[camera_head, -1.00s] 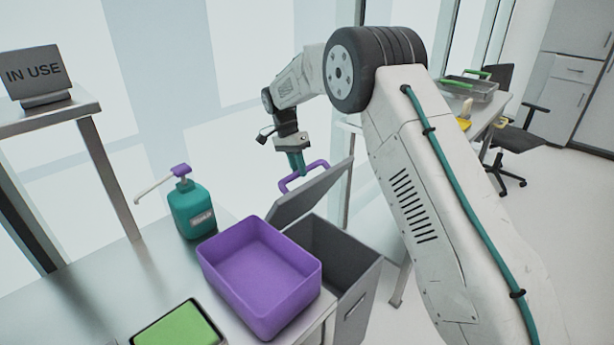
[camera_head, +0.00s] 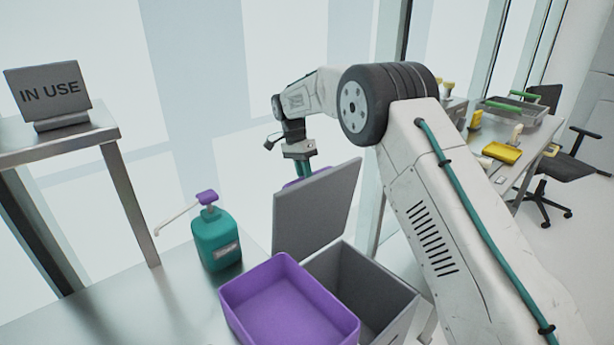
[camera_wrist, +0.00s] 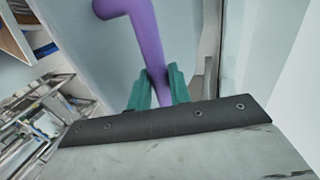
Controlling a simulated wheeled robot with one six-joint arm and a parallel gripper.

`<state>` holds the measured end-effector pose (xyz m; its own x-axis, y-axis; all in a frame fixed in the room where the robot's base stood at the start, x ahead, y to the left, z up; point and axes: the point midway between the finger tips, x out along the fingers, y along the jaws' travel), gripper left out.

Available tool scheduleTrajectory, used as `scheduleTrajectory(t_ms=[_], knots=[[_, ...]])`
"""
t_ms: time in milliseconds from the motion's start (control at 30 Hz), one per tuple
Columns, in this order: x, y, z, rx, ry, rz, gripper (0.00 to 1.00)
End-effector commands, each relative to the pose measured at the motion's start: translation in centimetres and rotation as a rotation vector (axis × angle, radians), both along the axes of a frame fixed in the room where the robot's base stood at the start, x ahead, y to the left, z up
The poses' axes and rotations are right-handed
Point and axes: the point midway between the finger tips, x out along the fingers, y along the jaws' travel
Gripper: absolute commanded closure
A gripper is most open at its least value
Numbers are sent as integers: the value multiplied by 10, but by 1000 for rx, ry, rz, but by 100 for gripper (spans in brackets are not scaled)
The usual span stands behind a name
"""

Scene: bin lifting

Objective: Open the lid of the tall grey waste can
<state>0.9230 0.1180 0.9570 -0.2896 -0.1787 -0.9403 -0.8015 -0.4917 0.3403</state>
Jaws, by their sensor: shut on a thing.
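The tall grey waste can (camera_head: 388,285) stands behind the purple bin, its inside visible from above. Its grey lid (camera_head: 318,210) is raised steeply, close to upright, along the can's far left side. My gripper (camera_head: 305,176) is behind the lid's top edge, and its fingertips are partly hidden by the lid in the head view. In the wrist view, my gripper's green fingers (camera_wrist: 160,88) are shut on the purple handle (camera_wrist: 146,38). Only a sliver of that handle shows above the lid in the head view.
A purple bin (camera_head: 240,310), a green pump bottle (camera_head: 215,243) and a steel table (camera_head: 150,305) are in front of the can. An "IN USE" sign (camera_head: 48,93) stands on a side stand at left. A bench with a tray (camera_head: 515,112) and a chair (camera_head: 560,165) are at right.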

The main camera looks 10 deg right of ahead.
Motion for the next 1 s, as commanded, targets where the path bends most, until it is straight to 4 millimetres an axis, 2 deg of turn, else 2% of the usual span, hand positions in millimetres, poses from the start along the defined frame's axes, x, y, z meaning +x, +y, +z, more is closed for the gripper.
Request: scheduleTrajectory(t_ms=[33,133,167,233,567,667,833,1000], knots=[[-1,-1,-6,-3,6,0,100],[-1,-1,-6,-3,7,1,100],[-1,-1,-6,-3,7,1,78],[-1,-1,-6,-3,7,1,59],[0,-2,0,-1,3,-1,59],[0,-2,7,-1,2,-1,59],[0,-2,32,-2,2,-1,59],[-23,-5,35,-3,5,-1,59]])
